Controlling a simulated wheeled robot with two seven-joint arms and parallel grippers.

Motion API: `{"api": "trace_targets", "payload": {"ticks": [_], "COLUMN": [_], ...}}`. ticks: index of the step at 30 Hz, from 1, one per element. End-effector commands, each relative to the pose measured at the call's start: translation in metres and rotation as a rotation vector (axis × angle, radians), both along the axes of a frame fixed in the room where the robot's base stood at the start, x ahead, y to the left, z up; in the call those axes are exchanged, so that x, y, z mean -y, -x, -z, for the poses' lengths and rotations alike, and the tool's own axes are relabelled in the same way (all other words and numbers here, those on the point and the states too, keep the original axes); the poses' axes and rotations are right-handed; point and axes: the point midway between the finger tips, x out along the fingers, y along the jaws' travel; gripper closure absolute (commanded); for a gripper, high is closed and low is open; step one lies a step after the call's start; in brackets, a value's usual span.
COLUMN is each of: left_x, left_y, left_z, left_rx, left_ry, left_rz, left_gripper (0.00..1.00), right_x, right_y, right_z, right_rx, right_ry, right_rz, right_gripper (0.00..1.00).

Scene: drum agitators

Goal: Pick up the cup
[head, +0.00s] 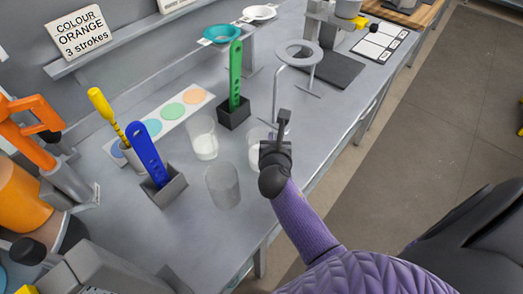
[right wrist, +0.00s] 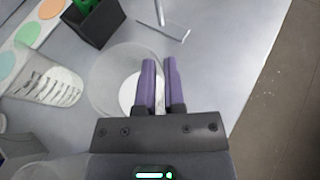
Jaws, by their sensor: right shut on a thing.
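A clear cup (head: 255,152) with white contents stands on the grey bench, partly hidden by my right gripper (head: 272,150). In the right wrist view, the purple fingers (right wrist: 160,64) are close together at the right side of the clear cup (right wrist: 106,82), shut on its wall. The cup looks upright; whether its base touches the bench cannot be told. A second clear cup with white contents (head: 204,140) stands to its left, and an empty-looking clear cup (head: 222,186) stands nearer. My left gripper is not in view.
A ring stand (head: 299,53) is behind the cup. A strip with coloured circles (head: 170,115) lies left. The orange machine (head: 25,185) is at far left.

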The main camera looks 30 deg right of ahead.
Motion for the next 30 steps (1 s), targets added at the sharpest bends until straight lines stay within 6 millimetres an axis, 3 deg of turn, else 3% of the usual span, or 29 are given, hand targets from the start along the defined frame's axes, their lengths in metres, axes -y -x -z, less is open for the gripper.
{"api": "trace_targets", "payload": {"ticks": [11, 30], "left_x": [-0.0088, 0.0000], "left_y": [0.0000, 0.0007], "left_z": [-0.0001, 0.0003], "left_rx": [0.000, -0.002], "left_ry": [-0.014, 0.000], "left_rz": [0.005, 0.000], "left_gripper": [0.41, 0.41], "right_x": [-0.0004, -0.0005], "right_y": [0.0008, 0.0009], "right_z": [0.0018, 0.0020], "right_rx": [-0.004, -0.004], "right_ry": [-0.002, -0.003], "right_rz": [0.001, 0.000], "right_gripper": [1.00, 1.00]}}
